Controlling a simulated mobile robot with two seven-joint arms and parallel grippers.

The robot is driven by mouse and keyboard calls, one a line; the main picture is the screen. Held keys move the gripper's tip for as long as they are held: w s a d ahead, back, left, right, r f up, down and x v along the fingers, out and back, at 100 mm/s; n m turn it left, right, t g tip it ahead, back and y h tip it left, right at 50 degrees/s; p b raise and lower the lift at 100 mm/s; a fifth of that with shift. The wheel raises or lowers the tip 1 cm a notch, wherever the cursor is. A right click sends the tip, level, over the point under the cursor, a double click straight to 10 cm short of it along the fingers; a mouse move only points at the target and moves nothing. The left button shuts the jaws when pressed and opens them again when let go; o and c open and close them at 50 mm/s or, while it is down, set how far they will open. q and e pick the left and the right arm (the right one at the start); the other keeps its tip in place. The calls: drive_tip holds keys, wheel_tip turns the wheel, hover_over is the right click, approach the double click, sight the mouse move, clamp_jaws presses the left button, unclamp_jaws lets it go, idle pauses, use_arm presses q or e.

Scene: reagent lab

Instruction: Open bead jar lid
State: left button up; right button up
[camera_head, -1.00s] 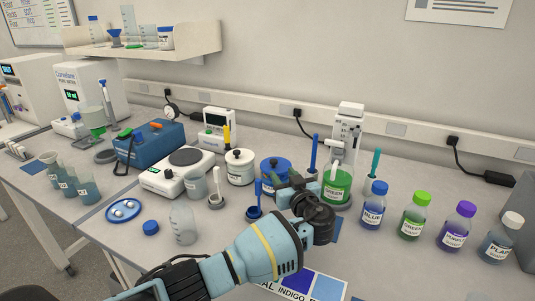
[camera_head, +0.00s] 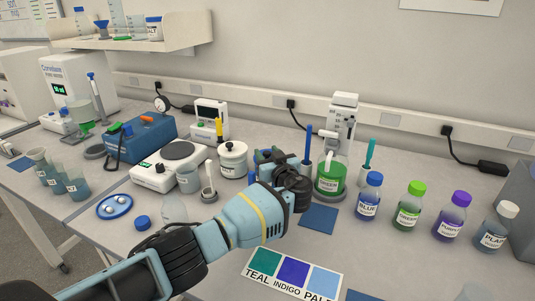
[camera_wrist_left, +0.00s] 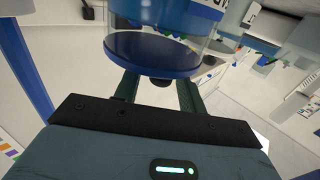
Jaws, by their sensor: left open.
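The jar I take for the bead jar has a blue lid (camera_wrist_left: 150,55) and clear walls, large and close in the left wrist view. In the head view it is mostly hidden behind my left gripper (camera_head: 277,160). My left gripper is open, with its two dark green fingers reaching toward the lid, which also shows in the wrist view (camera_wrist_left: 157,82). I cannot tell whether the fingers touch it. The lid appears seated on the jar. My right gripper is not in view.
A white-lidded jar (camera_head: 233,160) stands just left of my gripper. The green beaker (camera_head: 330,179) on a stirrer stands right. Capped bottles, including the blue one (camera_head: 369,196), line the right. A colour card (camera_head: 293,273) lies in front.

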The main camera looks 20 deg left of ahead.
use_arm(q)
drive_tip(key=shift+w+a, duration=0.25)
drive_tip(key=shift+a, duration=0.05)
drive_tip(key=shift+c, duration=0.3)
clamp_jaws()
